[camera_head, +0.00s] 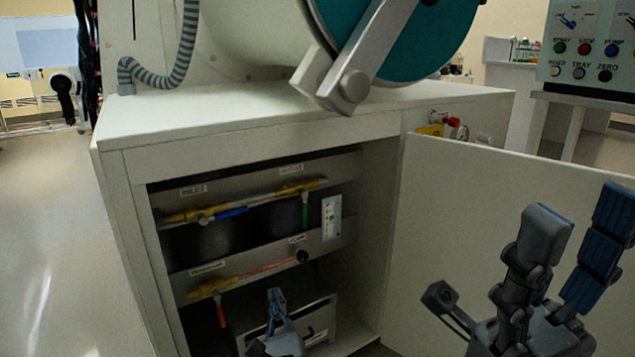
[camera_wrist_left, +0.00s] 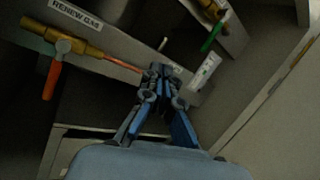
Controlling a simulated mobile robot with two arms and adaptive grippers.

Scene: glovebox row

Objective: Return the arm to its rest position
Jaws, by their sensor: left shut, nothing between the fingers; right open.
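My left gripper (camera_head: 277,304) is shut and empty, low in front of the open cabinet (camera_head: 128,190). In the left wrist view its closed fingers (camera_wrist_left: 160,80) point toward the lower pipe panel (camera_wrist_left: 105,50). I cannot tell whether the fingertips touch it. My right gripper (camera_head: 575,235) is open and empty at the lower right, in front of the open cabinet door (camera_head: 480,190). Its fingers point up. Most of my left arm is out of view.
Inside the cabinet are brass pipes with a blue valve handle (camera_head: 231,213), a green handle (camera_head: 305,212) and an orange handle (camera_head: 221,315). A drawer-like box (camera_head: 320,310) sits below. A control panel (camera_head: 590,45) stands at the upper right. Floor at left (camera_head: 50,230) is clear.

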